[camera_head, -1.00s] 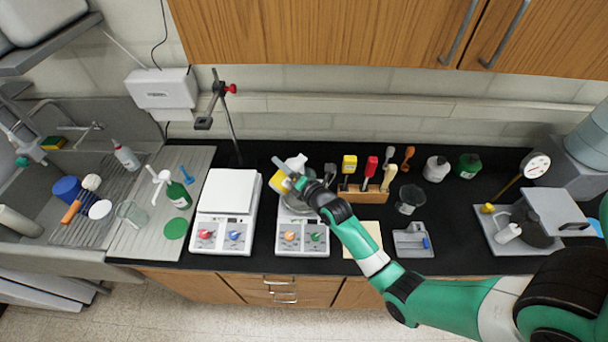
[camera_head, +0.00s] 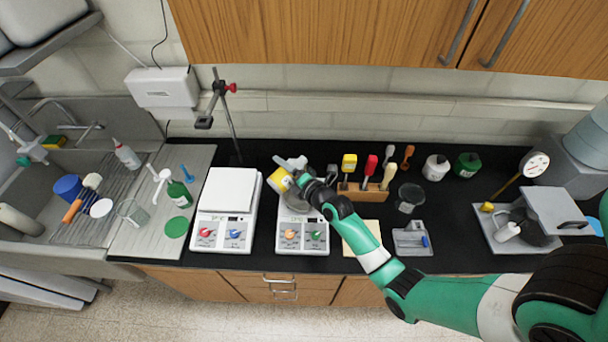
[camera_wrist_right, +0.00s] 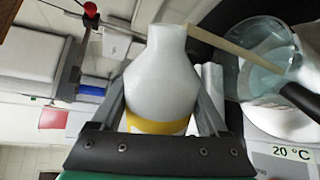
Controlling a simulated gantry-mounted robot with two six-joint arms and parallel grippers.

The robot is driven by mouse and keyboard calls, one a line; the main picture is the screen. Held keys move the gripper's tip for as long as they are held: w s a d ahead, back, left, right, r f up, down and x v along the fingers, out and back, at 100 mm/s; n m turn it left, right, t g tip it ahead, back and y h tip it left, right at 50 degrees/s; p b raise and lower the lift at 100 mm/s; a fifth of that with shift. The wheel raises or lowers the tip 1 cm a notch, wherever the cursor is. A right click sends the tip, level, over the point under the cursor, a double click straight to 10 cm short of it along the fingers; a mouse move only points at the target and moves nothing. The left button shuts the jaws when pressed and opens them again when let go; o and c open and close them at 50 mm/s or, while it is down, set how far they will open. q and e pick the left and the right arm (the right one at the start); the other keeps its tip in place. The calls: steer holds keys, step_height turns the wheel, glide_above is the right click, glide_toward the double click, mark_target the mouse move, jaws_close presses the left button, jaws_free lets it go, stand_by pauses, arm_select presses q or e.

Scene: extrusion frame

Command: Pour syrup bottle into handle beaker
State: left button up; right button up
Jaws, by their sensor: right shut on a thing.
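My right gripper (camera_head: 290,174) is shut on the syrup bottle, white with a yellow band (camera_head: 280,180). It holds the bottle above the right hotplate (camera_head: 302,238). In the right wrist view the bottle (camera_wrist_right: 158,75) stands between the two fingers (camera_wrist_right: 160,100), its narrow neck towards the top of the picture. The bottle's exact tilt is hard to tell. A clear glass beaker with a dark handle (camera_wrist_right: 262,70) shows to its right, beside a "20 °C" display. My left gripper is not in view.
A white balance-like hotplate (camera_head: 228,190) stands left of the right hotplate. A wooden rack (camera_head: 362,192) of coloured-handled tools is close right of my wrist. A retort stand (camera_head: 230,130) rises behind. A small glass beaker (camera_head: 410,196) stands further right.

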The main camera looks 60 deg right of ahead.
steer(key=shift+a+r+m, duration=0.1)
steer(key=shift+r+m, duration=0.25)
steer(key=shift+m, duration=0.05)
stand_by(1.6)
steer(key=shift+f+m+y+b, duration=0.2)
steer(key=shift+m+y+b, duration=0.1)
steer(key=shift+m+b, duration=0.3)
stand_by(1.7)
